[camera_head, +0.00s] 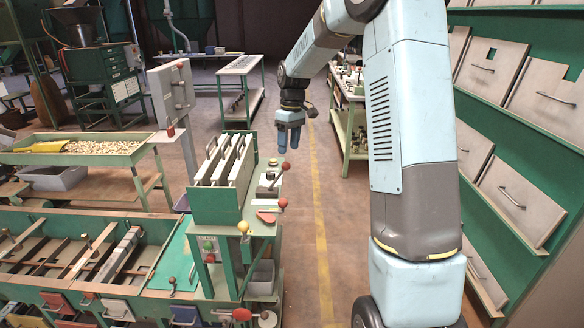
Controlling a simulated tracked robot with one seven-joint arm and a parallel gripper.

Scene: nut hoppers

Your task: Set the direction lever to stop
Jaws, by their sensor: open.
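My gripper (288,148) hangs pointing down at the end of my arm, in the upper middle of the head view. Its two blue fingers are a little apart with nothing between them. Below it stands a green machine (216,207) with upright grey plates. On its right side are a lever with a red ball (285,166), a red knob (282,202), a red handle (266,217) and a yellow knob (243,227). I cannot tell which of these is the direction lever, or read any stop mark. The gripper appears apart from all of them.
A green bench with compartments (78,284) fills the lower left. A tray of nuts (97,148) stands behind it. Sloped green hoppers with grey lids (510,195) line the right side. The floor aisle with a yellow line (322,245) is clear.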

